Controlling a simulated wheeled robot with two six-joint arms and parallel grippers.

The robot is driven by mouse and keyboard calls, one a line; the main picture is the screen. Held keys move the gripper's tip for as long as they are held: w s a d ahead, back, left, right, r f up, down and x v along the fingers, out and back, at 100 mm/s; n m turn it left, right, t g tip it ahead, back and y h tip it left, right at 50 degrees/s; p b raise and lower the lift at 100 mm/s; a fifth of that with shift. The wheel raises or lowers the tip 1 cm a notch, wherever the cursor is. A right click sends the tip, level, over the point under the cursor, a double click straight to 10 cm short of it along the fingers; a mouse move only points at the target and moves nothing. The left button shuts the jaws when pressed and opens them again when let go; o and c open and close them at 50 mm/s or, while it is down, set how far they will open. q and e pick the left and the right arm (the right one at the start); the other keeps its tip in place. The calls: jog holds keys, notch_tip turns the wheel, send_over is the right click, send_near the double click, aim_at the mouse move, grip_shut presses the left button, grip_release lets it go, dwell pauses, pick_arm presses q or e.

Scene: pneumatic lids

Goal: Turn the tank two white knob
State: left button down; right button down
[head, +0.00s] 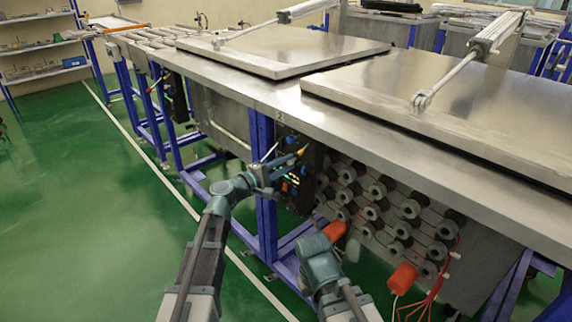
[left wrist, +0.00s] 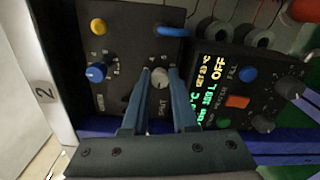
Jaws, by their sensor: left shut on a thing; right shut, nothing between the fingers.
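The control panel (head: 292,180) hangs on a blue post under the steel table edge. In the left wrist view, the white knob (left wrist: 160,77) sits on the dark panel face (left wrist: 125,48), with small lettering around it. My left gripper (left wrist: 159,85) has its two blue-grey fingers closed on either side of this knob. In the head view, my left gripper (head: 275,168) is at the panel's front and hides the knob. My right gripper (head: 318,245) is lower, in front of the grey cylinders, empty; its fingertips are hard to make out. A "2" label (left wrist: 43,92) is beside the panel.
Near the knob are a blue knob (left wrist: 97,72), a yellow knob (left wrist: 98,27) and a blue handle (left wrist: 170,31). A lit display (left wrist: 207,88) reads OFF beside more buttons. Orange connectors (head: 403,279) and cylinders are at right. Green floor is free at left.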

pick_arm(q)
jog(key=shift+n, duration=1.2)
jog(key=c, duration=0.7)
grip_release()
jog(key=shift+a, duration=0.1)
jog(key=v, duration=1.3)
jog(key=shift+s+a, duration=0.25)
jog(key=shift+s, duration=0.05)
